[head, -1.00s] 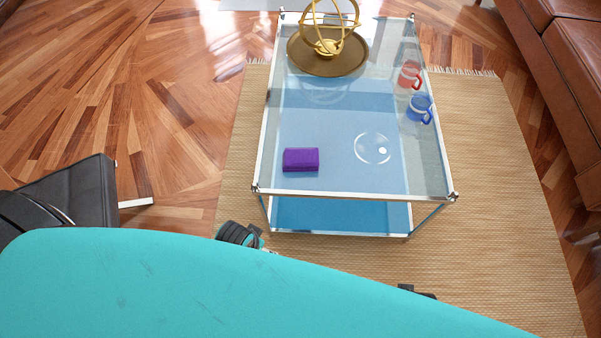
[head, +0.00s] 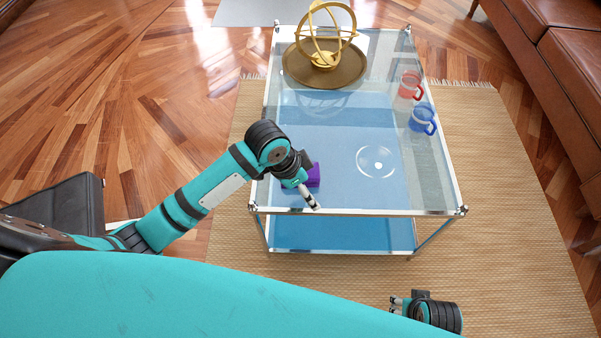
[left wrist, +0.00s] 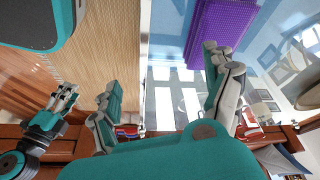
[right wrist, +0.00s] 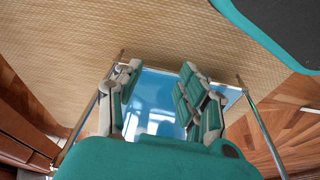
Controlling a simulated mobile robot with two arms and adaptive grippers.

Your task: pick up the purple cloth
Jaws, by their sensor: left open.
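The purple cloth (head: 314,176), a folded block, lies on the glass top of the table near its front left corner. My left gripper (head: 309,197) is over the table's front left part and hides much of the cloth. In the left wrist view the cloth (left wrist: 214,30) is at the top, beyond one finger of my open, empty left gripper (left wrist: 168,92). I cannot tell whether that finger touches it. My right gripper (head: 397,304) is low in front of the table. In the right wrist view it (right wrist: 158,95) is open and empty.
The glass table (head: 338,212) has a metal frame and a blue lower shelf. A clear glass dish (head: 377,161), a blue mug (head: 422,118), a red mug (head: 411,85) and a gold armillary ornament (head: 325,55) on a brown tray (head: 300,75) stand on it. A leather sofa (head: 560,75) is at right.

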